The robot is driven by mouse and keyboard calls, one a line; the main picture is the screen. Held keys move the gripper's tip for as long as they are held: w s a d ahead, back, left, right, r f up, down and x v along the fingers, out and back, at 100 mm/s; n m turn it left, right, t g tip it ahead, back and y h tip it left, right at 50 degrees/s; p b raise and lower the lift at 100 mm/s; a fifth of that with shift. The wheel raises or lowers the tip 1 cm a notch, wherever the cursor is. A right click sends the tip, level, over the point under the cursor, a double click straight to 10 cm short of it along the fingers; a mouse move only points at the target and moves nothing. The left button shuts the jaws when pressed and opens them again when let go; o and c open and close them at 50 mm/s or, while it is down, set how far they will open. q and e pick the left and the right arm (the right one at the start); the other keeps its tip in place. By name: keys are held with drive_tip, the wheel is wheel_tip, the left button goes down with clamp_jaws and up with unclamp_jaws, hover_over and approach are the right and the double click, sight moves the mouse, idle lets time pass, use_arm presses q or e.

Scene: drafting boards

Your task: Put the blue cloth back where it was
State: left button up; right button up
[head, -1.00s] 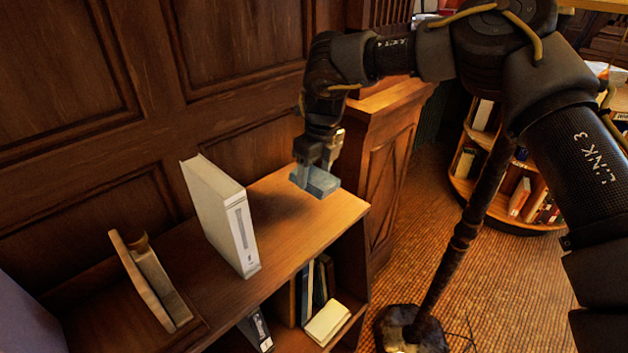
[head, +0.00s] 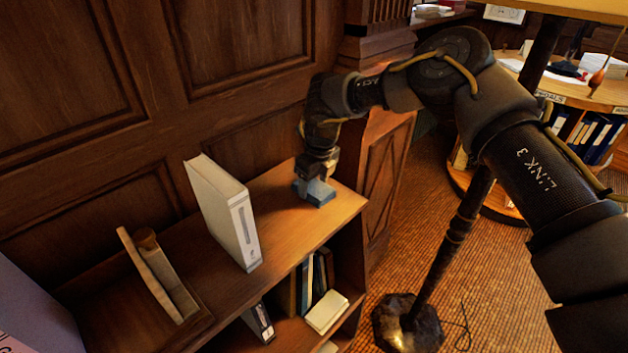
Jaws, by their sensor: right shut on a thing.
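The blue cloth (head: 321,194) is a small folded grey-blue block at the right end of the wooden shelf top (head: 287,222). My right gripper (head: 312,183) points down and is shut on the cloth. The cloth is at the level of the shelf top and looks to be touching it, though its underside is hidden. The fingertips are partly hidden by the cloth and the wrist. My left gripper is not in view.
A white binder (head: 224,212) stands on the shelf top left of the cloth. A wooden stand (head: 158,275) is further left. A lamp pole (head: 445,240) stands at the right. The shelf top between binder and cloth is clear.

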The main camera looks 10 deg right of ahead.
sight(319, 190)
drive_tip(key=o, duration=0.9)
drive_tip(key=shift+r, duration=0.1)
drive_tip(key=r, duration=0.4)
drive_tip(key=s+r+b, duration=0.1)
drive_tip(key=r, duration=0.2)
drive_tip(key=d+r+b, duration=0.1)
drive_tip(key=r, duration=0.3)
drive_tip(key=shift+s+r, duration=0.25)
drive_tip(key=shift+r, duration=0.1)
